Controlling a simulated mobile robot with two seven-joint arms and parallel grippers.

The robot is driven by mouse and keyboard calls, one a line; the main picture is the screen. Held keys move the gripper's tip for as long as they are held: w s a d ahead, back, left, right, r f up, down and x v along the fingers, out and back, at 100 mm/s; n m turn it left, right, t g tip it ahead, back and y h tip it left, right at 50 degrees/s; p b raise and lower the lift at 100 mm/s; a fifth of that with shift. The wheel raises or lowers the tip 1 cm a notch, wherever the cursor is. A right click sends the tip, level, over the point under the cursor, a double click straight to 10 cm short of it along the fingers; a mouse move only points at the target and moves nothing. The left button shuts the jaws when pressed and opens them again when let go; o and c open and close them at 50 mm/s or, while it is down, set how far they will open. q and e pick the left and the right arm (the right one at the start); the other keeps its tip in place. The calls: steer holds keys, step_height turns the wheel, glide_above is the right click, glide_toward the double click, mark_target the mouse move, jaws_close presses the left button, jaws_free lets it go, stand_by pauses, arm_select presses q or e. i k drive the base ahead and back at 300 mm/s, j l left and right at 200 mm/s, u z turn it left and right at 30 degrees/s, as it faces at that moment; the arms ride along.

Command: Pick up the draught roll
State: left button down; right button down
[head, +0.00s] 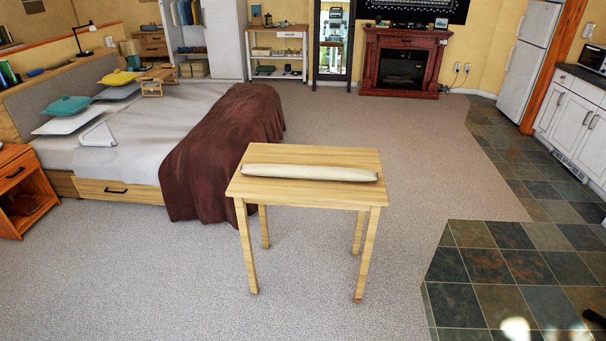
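The draught roll (309,173) is a long, cream, sausage-shaped cushion. It lies flat across the top of a small light-wood table (300,191), running left to right. Its right end comes close to the table's right edge, and its left end is near the left edge. The whole roll is visible and nothing touches it but the table. Neither of my grippers shows in the head view.
A bed (150,125) with a brown blanket (222,150) stands close on the table's left. Open carpet (340,110) lies behind, in front of and right of the table. Dark floor tiles (500,270) begin at the right. A fireplace (405,62) is at the back.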

mark_target(288, 172)
steer(key=i+j+z, duration=0.45)
steer(key=i+j, duration=2)
steer(key=k+j, duration=0.05)
steer(key=j, duration=0.1)
